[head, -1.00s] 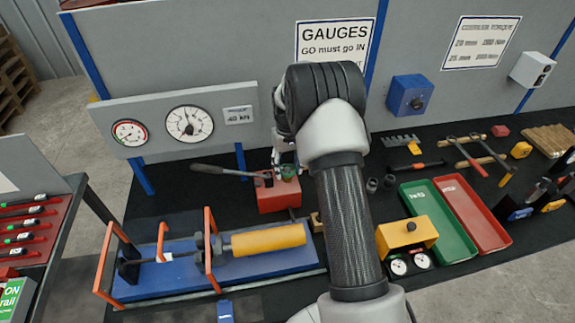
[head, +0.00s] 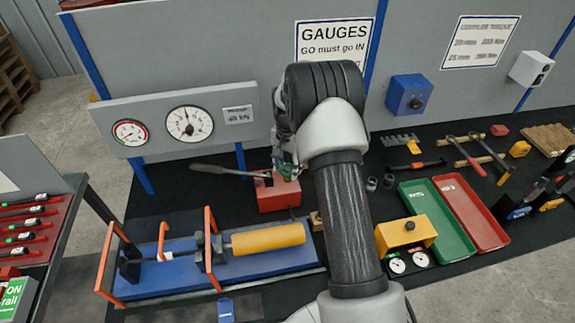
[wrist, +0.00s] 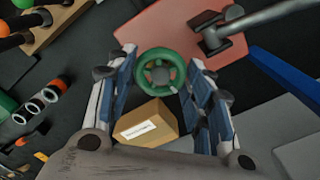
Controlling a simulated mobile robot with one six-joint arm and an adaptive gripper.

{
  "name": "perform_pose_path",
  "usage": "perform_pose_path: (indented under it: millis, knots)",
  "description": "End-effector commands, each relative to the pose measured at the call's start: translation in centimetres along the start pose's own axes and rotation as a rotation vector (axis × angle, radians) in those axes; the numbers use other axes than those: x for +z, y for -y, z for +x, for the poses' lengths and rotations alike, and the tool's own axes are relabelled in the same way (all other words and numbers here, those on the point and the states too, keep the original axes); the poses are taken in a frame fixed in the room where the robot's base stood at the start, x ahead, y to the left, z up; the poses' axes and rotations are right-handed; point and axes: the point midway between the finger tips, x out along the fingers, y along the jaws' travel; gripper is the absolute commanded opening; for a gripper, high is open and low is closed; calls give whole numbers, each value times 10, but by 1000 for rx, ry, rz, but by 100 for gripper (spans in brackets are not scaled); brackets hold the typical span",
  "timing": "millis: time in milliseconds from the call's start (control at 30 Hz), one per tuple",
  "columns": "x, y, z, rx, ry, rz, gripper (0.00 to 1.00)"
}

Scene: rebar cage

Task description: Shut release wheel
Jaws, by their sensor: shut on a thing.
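The release wheel (wrist: 160,72) is a small green ring with spokes and a reddish centre, on the red pump block. In the wrist view it sits between my fingertips. My gripper (wrist: 165,68) is shut on it, with a blue-padded finger on each side. In the head view the green wheel (head: 287,170) shows partly on top of the red pump block (head: 278,196), and my gripper (head: 284,160) comes down over it, largely hidden behind my arm. The wheel's exact turn angle cannot be told.
The pump's grey lever (head: 222,170) reaches left from the block. A blue bench rig (head: 180,284) with a yellow cylinder (head: 268,239) lies in front. Two dial gauges (head: 189,123) are on the panel behind. A labelled brown box (wrist: 146,122) is beside the wheel.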

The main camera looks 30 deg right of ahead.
Motion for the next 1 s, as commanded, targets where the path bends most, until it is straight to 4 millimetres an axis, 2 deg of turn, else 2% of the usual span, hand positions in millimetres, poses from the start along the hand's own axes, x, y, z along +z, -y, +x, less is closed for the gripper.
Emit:
perform_pose_path:
  millis: [400, 967, 1000]
  knots:
    - [0, 0, 0, -1, -1, 187, 23]
    - [0, 0, 0, -1, 0, 215, 23]
    - [0, 0, 0, -1, 0, 214, 50]
